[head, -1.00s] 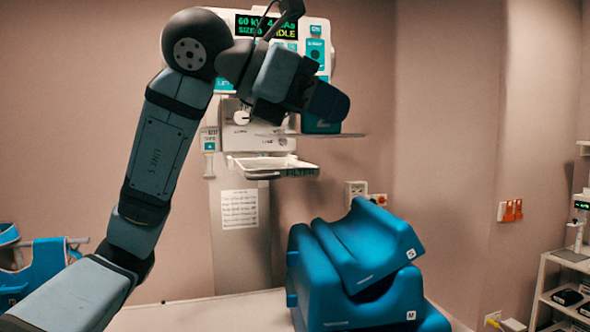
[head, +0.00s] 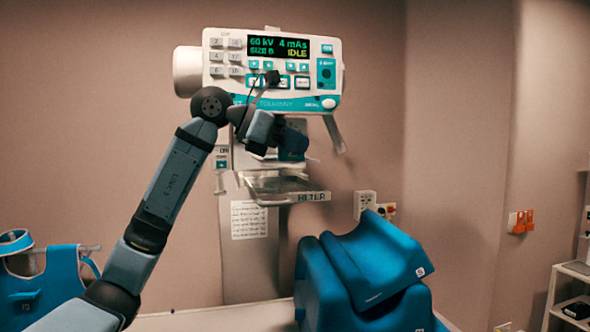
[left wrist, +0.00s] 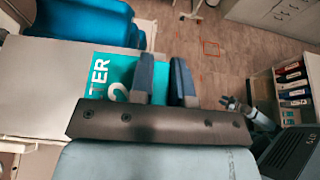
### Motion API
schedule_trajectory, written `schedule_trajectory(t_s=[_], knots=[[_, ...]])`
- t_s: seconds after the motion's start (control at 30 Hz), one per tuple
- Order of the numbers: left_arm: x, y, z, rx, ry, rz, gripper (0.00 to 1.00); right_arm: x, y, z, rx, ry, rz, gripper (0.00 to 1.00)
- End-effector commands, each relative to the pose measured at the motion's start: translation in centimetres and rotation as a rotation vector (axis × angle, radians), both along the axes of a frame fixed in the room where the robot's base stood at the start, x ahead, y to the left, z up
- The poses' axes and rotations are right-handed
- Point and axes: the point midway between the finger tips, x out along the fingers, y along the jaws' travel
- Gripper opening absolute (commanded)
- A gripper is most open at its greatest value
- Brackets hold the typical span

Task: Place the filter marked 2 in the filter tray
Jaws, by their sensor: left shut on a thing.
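My left gripper (head: 285,142) is shut on the teal handle of a filter (head: 293,146). In the left wrist view the two fingers (left wrist: 163,84) close on the filter (left wrist: 112,72), whose face shows "TER" and part of a figure that looks like 2. The filter tray (head: 311,196) is a shallow shelf with "FILTER" on its front edge, on the column below the gripper. The filter is above the tray and apart from it. The tray's inside is hard to make out. A dark shape in the left wrist view, probably my right gripper (left wrist: 232,103), is too small to read.
The control box (head: 325,88), reading IDLE, is just above my left gripper. Blue foam wedges (head: 370,260) are stacked at the lower right. A blue apron (head: 48,285) hangs at the left. A shelf (head: 570,295) stands at the far right.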

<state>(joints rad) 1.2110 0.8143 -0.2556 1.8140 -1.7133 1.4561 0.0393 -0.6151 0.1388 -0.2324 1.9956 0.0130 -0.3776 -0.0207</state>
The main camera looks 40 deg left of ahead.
Motion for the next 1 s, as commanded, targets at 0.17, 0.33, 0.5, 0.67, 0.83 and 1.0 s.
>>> schedule_trajectory(t_s=[0.17, 0.33, 0.5, 0.67, 0.83, 1.0], knots=[[-0.1, -0.2, -2.3, 0.002, 0.001, -0.002, 0.0, 0.0, 0.0, 0.1, -0.001, 0.001, 0.001, 0.35], [-0.1, -0.2, -3.3, 0.003, 0.002, -0.003, 0.0, 0.0, 0.0, 0.2, -0.001, 0.002, 0.001, 0.35], [-0.1, -0.3, -5.4, 0.002, 0.004, -0.003, 0.0, 0.0, 0.1, 0.5, -0.001, 0.003, 0.002, 0.35], [0.1, 0.0, -6.2, 0.001, 0.0, -0.003, 0.0, 0.0, 0.1, 1.0, -0.001, 0.001, 0.002, 0.35], [0.1, 0.1, -6.3, 0.002, -0.001, -0.002, 0.0, 0.0, 0.0, 0.9, -0.002, 0.0, 0.001, 0.35], [0.1, 0.1, -6.6, 0.002, 0.0, -0.002, 0.0, 0.0, -0.1, 0.7, -0.003, -0.001, -0.001, 0.35]])
